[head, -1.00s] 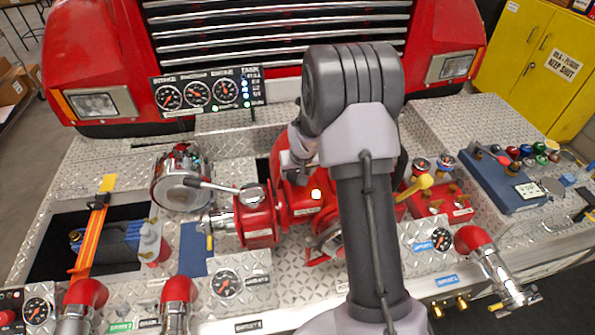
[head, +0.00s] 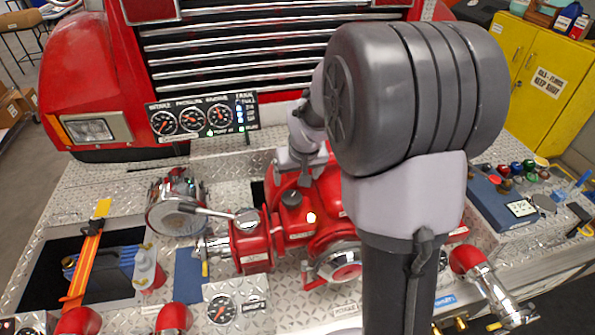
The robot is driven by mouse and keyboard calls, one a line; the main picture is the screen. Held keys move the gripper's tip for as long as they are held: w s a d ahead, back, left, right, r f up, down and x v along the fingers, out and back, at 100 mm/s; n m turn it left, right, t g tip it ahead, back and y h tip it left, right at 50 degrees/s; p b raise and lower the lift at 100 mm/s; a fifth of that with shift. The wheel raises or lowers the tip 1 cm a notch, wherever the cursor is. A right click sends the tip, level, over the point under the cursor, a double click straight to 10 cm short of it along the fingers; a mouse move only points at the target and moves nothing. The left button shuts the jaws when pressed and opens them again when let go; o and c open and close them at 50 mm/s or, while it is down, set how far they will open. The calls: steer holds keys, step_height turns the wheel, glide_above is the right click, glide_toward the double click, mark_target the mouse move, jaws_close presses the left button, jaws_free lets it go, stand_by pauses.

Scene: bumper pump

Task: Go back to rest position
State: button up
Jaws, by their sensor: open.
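My arm rises in the right middle of the head view, its large dark elbow close to the camera. Its wrist links reach down behind the elbow toward the red pump (head: 328,205). My gripper (head: 305,172) is at the end of these links, small and partly hidden, just above and behind the pump's dark round cap (head: 291,198). It is open, and I see nothing held in it. I cannot tell whether it touches the pump.
The gauge panel (head: 203,117) stands left of the wrist, before the truck grille (head: 240,45). A chrome valve with a lever (head: 176,205) is at left. An orange strap (head: 84,262) lies over an open bay. A blue toolbox (head: 500,203) and yellow cabinet (head: 540,85) are at right.

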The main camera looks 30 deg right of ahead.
steer(key=shift+s+r, duration=0.3)
steer(key=shift+r, duration=0.35)
steer(key=s+a+f+y+b, duration=0.1)
steer(key=s+a+f+b, duration=0.2)
steer(key=s+a+b, duration=0.3)
steer(key=s+a+f+m+t+y+b, duration=0.1)
steer(key=s+a+f+b, duration=0.3)
steer(key=s+a+b, duration=0.2)
steer(key=s+a+f+y+b, duration=0.1)
steer(key=s+a+f+b, duration=0.2)
steer(key=s+a+b, duration=0.3)
steer(key=s+b, duration=0.3)
steer(key=s, duration=0.3)
steer(key=shift+a+f+m, duration=0.15)
steer(key=shift+a+m, duration=0.15)
steer(key=shift+b, duration=0.3)
